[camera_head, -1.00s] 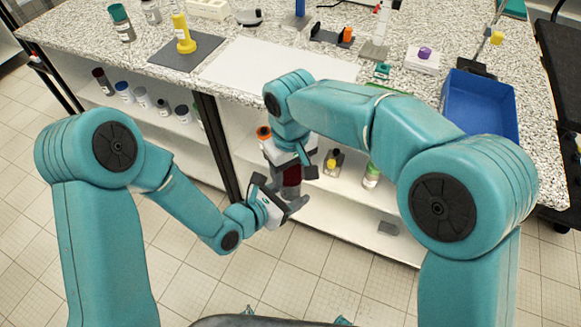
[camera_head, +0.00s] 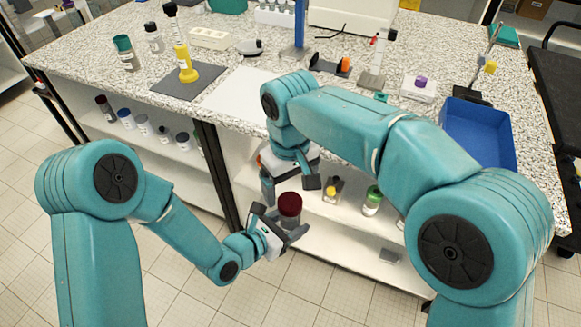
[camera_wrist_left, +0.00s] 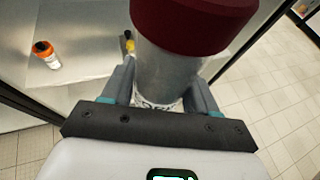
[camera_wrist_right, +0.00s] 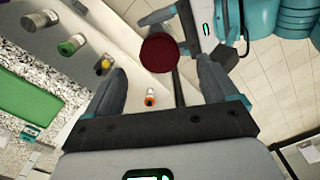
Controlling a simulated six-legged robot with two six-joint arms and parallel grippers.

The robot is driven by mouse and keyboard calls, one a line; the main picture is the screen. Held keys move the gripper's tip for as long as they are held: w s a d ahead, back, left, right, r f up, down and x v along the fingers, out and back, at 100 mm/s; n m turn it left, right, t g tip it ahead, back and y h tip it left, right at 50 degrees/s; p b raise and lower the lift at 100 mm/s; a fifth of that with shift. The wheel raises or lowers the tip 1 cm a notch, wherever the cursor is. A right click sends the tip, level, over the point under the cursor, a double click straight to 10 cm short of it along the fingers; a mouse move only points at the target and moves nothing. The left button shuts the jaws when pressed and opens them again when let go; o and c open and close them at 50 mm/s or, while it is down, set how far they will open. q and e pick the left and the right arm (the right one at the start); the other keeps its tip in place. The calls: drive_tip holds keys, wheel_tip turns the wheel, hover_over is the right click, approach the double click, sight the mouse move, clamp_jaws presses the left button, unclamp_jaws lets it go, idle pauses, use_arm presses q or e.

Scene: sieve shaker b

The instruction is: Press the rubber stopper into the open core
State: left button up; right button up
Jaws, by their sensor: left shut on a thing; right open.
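A clear grey cylinder (camera_wrist_left: 168,75), the core as far as I can tell, stands upright in my left gripper (camera_wrist_left: 160,92), whose jaws are shut around it. A dark red stopper (camera_head: 290,203) sits on its top and is wider than the cylinder; it also shows in the left wrist view (camera_wrist_left: 195,22) and the right wrist view (camera_wrist_right: 159,53). How deep it sits is hidden. My right gripper (camera_head: 290,186) is open and empty, just above the stopper. In the right wrist view the stopper lies beyond the spread fingers (camera_wrist_right: 162,72), apart from them.
The speckled bench top (camera_head: 80,65) is behind and above, with a yellow cylinder (camera_head: 182,60) on a grey mat and a blue tray (camera_head: 478,135). Below its front edge, shelves hold several jars, one green-lidded (camera_head: 372,200). Floor is open around my left gripper.

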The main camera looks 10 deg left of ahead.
wheel_tip(320, 180, up, 6)
idle(0.6)
drive_tip(key=w+d+f+t, duration=0.1)
drive_tip(key=w+d+f, duration=0.3)
drive_tip(key=f, duration=0.3)
drive_tip(key=w+d+f+t, duration=0.1)
drive_tip(key=w+d+f, duration=0.3)
drive_tip(key=d+f, duration=0.15)
drive_tip(key=s+d+f+m+g+y, duration=0.1)
drive_tip(key=s+f, duration=0.2)
drive_tip(key=f, duration=0.3)
drive_tip(key=s+f+m+y, duration=0.1)
drive_tip(key=s+f, duration=0.1)
drive_tip(key=f, duration=0.5)
drive_tip(key=s+d+f+m, duration=0.2)
drive_tip(key=s+f, duration=0.2)
drive_tip(key=s, duration=0.3)
drive_tip(key=s+d+f+m+y, duration=0.1)
drive_tip(key=s+d+f+m, duration=0.1)
drive_tip(key=s, duration=0.5)
drive_tip(key=s+d+f+m+y, duration=0.1)
drive_tip(key=s+d+f+m, duration=0.1)
drive_tip(key=s+f, duration=0.4)
drive_tip(key=shift+s+f+m+g, duration=0.35)
drive_tip(key=shift+s+m, duration=0.25)
drive_tip(key=shift+m, duration=0.2)
